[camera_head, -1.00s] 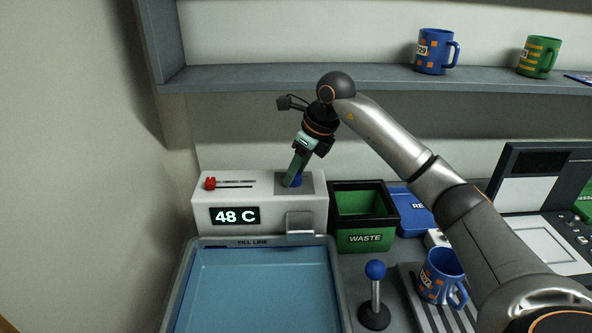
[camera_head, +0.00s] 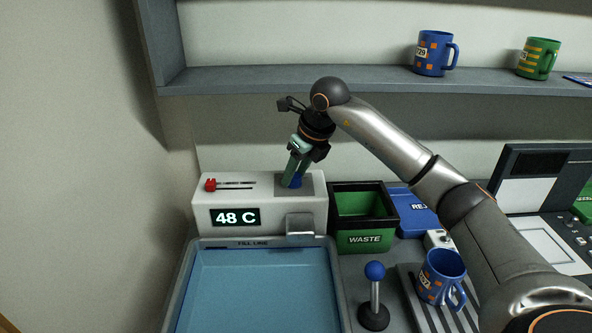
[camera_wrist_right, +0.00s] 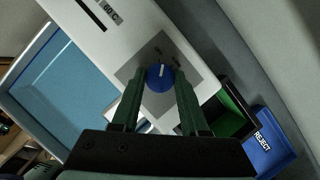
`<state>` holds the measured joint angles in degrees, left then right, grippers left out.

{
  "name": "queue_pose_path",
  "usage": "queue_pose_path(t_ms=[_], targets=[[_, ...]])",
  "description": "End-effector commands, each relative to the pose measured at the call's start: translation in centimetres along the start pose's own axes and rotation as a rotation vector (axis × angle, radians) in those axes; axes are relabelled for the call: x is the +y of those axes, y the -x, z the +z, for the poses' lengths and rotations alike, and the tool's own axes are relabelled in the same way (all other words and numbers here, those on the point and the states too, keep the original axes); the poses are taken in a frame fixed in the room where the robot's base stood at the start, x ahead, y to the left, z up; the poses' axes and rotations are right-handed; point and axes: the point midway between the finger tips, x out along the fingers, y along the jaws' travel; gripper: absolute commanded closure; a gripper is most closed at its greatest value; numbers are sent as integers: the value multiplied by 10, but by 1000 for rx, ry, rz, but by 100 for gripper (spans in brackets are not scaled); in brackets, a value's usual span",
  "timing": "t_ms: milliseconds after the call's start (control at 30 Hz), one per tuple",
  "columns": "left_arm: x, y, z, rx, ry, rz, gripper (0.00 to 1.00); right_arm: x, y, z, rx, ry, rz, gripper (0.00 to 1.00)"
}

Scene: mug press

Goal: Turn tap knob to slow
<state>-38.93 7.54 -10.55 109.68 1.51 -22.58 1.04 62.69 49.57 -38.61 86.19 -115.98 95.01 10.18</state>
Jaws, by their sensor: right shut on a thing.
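The blue tap knob (camera_wrist_right: 160,77) sits on a grey square plate (camera_wrist_right: 140,72) on top of the white tap unit (camera_head: 262,212). A white pointer line shows on the knob in the right wrist view. The knob also shows low between my fingers in the head view (camera_head: 296,181). My right gripper (camera_head: 297,172) reaches down from above, its green fingers (camera_wrist_right: 160,84) shut on the knob from both sides. The unit's display (camera_head: 235,216) reads 48 C. My left gripper is not in view.
A red slider (camera_head: 210,185) sits at the unit's left. A blue basin (camera_head: 262,290) lies in front. A green WASTE bin (camera_head: 364,239) and a blue REJECT bin (camera_wrist_right: 266,143) stand right. A blue-knobbed lever (camera_head: 375,270) and a blue mug (camera_head: 440,277) stand front right.

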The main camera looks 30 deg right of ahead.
Motion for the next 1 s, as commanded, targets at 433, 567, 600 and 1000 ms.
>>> queue_pose_path(t_ms=[433, 567, 600, 1000], targets=[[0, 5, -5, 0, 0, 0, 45, 3, 1, 2, -3, -357, -151, 100], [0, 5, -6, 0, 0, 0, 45, 3, 1, 2, -3, -442, -185, 100], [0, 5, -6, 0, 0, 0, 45, 3, 0, 2, -3, -464, -194, 100], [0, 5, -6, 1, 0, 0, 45, 3, 0, 2, -3, -592, -245, 100]])
